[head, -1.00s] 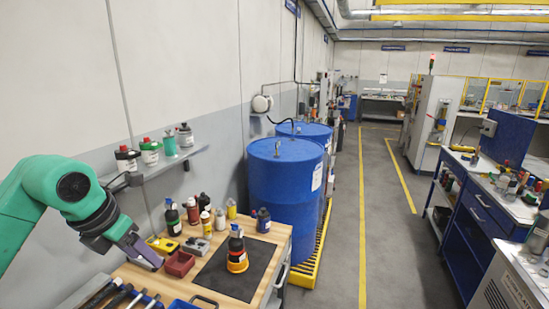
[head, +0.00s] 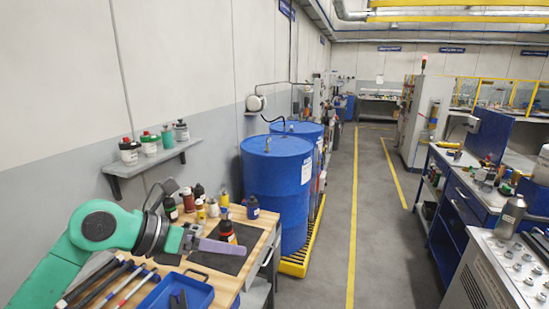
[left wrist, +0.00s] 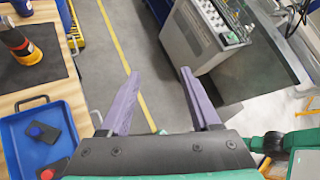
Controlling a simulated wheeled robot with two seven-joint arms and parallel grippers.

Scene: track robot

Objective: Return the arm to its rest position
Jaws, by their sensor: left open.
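My left arm is green and comes in from the lower left of the head view, bent over the near part of the wooden bench. Its gripper (head: 240,247) points right, in front of the black mat in that view. In the left wrist view the two purple fingers (left wrist: 158,78) stand wide apart with nothing between them. Past them are the grey floor and the yellow line. My right gripper is in neither view.
The wooden bench (head: 228,288) carries bottles, a black mat, long-handled tools and a blue tray (head: 203,292). A dark bottle with an orange band (left wrist: 20,45) stands on the mat. Blue drums (head: 277,175) stand behind. A grey machine (head: 490,265) is at right; the aisle between is clear.

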